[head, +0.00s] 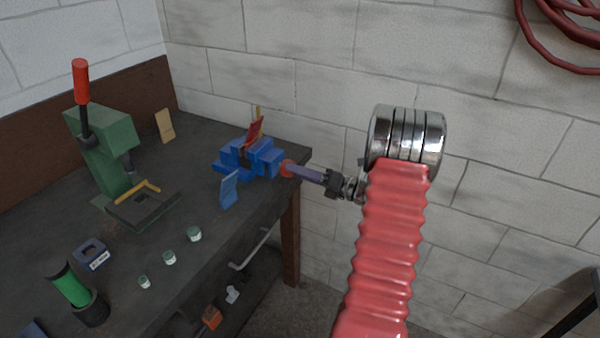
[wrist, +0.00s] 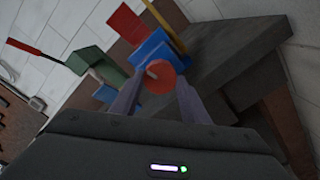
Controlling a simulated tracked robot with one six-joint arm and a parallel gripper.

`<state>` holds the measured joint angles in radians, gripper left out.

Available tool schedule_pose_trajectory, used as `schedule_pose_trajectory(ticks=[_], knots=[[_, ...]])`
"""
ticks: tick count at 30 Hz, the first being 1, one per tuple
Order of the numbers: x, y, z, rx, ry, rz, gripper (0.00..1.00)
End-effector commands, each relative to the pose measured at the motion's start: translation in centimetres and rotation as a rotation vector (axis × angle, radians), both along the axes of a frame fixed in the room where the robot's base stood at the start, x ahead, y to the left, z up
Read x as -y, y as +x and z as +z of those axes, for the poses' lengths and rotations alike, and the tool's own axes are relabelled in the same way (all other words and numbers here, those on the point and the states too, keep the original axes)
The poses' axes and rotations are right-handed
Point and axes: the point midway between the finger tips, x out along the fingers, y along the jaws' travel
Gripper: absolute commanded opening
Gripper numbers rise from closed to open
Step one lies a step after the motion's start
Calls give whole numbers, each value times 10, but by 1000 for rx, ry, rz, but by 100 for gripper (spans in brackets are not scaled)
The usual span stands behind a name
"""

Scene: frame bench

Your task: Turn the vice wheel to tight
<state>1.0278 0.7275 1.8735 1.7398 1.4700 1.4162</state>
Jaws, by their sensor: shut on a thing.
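The blue vice (head: 236,158) stands near the right end of the dark bench, with a red piece (head: 254,131) and a thin yellow piece upright at its jaws. Its round red wheel (head: 285,167) faces right, at the bench's edge. My gripper (head: 294,170) reaches in from the right and is shut on the wheel. In the wrist view the wheel (wrist: 160,77) sits between the two fingertips, with the blue vice (wrist: 150,47) behind it. The fingers partly cover the wheel in the head view. I cannot tell how far it is turned.
A blue plate (head: 229,190) stands just in front of the vice. A green press (head: 107,150) with a red-handled lever, small green-topped pots (head: 169,257) and a green cylinder (head: 70,285) stand further left. The block wall (head: 320,60) is close behind the bench.

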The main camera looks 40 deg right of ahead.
Motion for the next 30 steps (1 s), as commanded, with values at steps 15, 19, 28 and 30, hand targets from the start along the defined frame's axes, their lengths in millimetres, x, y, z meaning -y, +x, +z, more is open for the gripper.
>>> schedule_pose_trajectory(ticks=[15, 19, 28, 30], knots=[[6, 0, 0, -82, 229, -15, 19], [7, 0, 0, -85, 238, -16, 19], [7, 0, 0, -85, 238, -17, 42], [7, 0, 0, -85, 238, -16, 47]])
